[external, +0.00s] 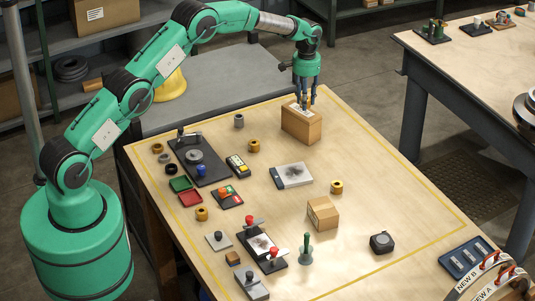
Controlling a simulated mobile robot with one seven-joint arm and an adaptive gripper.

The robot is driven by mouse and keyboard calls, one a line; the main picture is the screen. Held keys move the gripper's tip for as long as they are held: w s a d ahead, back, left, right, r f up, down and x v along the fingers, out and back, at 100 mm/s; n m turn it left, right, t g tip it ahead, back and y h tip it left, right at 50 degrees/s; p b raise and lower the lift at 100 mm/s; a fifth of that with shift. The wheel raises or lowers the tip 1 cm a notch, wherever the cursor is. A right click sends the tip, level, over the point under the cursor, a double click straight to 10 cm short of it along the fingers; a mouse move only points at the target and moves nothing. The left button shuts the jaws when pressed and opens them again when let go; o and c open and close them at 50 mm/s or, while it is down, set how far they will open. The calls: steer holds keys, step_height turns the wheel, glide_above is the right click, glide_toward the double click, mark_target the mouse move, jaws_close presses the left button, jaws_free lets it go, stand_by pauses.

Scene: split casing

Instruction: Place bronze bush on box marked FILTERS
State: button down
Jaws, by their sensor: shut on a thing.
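A brown cardboard box (301,128) stands at the back of the wooden table, with a pale label on its top; its lettering is too small to read. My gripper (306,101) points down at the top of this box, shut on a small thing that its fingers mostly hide. I cannot tell from this view whether that thing is the bronze bush or whether it touches the box. A second, smaller cardboard box (322,213) sits at the middle right. Several brass-coloured bushes lie about, including one at the back (253,146) and one on the right (336,187).
A dark tray (199,162), a grey and white packet (292,176), toggle clamps (263,243), a green-handled tool (306,250) and a tape measure (381,243) occupy the table. The table's right part, beside the box, is mostly clear.

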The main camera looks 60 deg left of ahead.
mark_target(306, 114)
steer(key=shift+w, duration=0.3)
steer(key=shift+f+p, duration=0.3)
steer(key=shift+f, duration=1.4)
steer(key=shift+f, duration=0.1)
steer(key=c, duration=1.3)
jaws_free()
steer(key=shift+f, duration=0.1)
step_height(306, 114, up, 12)
steer(key=shift+r+b, duration=0.15)
steer(key=shift+b, duration=0.4)
